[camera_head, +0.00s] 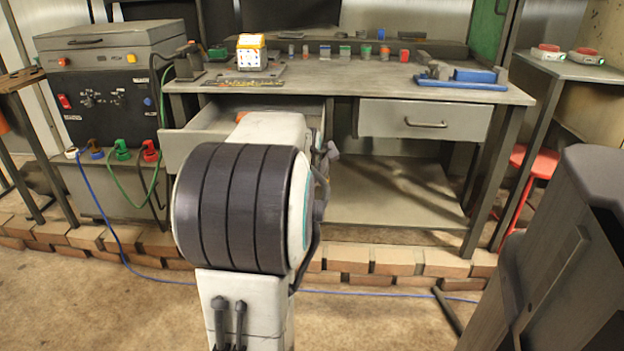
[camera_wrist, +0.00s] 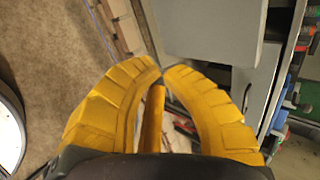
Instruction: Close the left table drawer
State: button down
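The left table drawer (camera_head: 176,146) stands pulled out from the grey table in the head view. My arm covers the right part of its front, and its handle is hidden. In the wrist view a flat grey panel (camera_wrist: 210,30) fills the upper middle; it looks like this drawer's front. My gripper (camera_wrist: 162,73) has yellow fingers whose tips meet close to the panel's lower left corner. It looks shut, with nothing clearly held; I cannot tell whether it touches the panel. In the head view the gripper is mostly hidden behind my arm.
The table (camera_head: 340,83) carries small coloured parts and a blue tool (camera_head: 470,77). The right drawer (camera_head: 425,121) is closed. A grey control box (camera_head: 105,90) with cables stands to the left. A low brick edge (camera_head: 395,261) runs before the table. A red stool (camera_head: 535,165) is at right.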

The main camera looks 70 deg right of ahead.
jog(key=shift+w+d+f+b, duration=0.2)
jog(key=shift+d+b, duration=0.25)
jog(key=shift+d, duration=0.35)
jog(key=shift+w+d+f+b, duration=0.2)
jog(key=shift+d+b, duration=0.25)
jog(key=shift+d, duration=0.4)
jog(key=shift+w+d+f+b, duration=0.1)
jog(key=shift+w+d+b, duration=0.15)
jog(key=shift+d+b, duration=0.4)
jog(key=shift+d, duration=0.15)
jog(key=shift+p, duration=0.3)
